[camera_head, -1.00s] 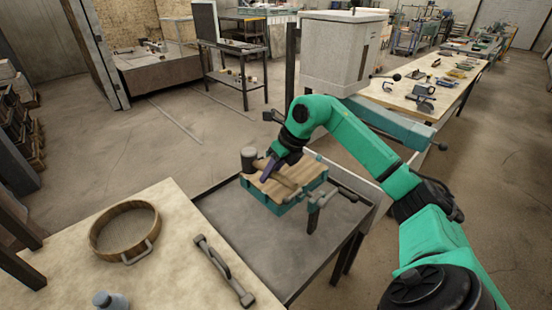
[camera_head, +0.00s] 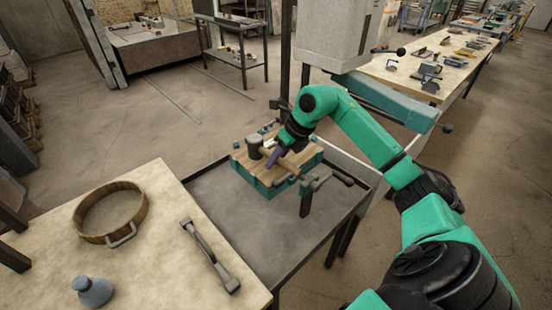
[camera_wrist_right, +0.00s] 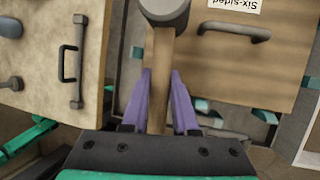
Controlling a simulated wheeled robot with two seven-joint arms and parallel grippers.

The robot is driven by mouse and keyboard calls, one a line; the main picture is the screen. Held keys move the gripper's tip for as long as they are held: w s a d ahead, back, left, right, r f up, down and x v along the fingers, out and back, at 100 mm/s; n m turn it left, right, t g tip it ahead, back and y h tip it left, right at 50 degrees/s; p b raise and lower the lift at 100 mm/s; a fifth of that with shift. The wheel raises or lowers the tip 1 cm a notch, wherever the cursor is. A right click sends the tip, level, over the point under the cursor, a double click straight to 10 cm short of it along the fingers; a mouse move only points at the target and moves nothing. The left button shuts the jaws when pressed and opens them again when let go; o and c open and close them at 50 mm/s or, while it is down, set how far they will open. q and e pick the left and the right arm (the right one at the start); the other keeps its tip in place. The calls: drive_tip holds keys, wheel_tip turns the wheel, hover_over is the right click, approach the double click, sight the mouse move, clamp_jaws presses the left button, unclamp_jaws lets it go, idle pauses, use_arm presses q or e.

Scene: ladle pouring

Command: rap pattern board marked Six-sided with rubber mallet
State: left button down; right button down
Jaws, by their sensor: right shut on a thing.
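My right gripper (camera_head: 275,157) is shut on the wooden handle of the rubber mallet (camera_head: 255,146). In the right wrist view its purple fingers (camera_wrist_right: 161,84) flank the handle, and the grey mallet head (camera_wrist_right: 165,11) sticks out past them. The wooden pattern board (camera_head: 250,168) lies on a teal frame (camera_head: 270,187). In the wrist view the board (camera_wrist_right: 255,75) carries a white label reading "Six-sided" (camera_wrist_right: 232,4), upside down, and a grey handle. The mallet head is over the board in the head view; whether they touch I cannot tell. My left gripper is not in view.
The frame stands on a dark metal table (camera_head: 250,225) with clear space in front. A grey machine (camera_head: 335,35) stands behind my right arm.

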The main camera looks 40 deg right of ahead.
sight(276, 176)
drive_tip(key=shift+a+r, duration=0.1)
drive_tip(key=shift+r, duration=0.1)
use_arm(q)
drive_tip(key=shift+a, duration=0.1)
use_arm(e)
drive_tip(key=shift+f, duration=0.1)
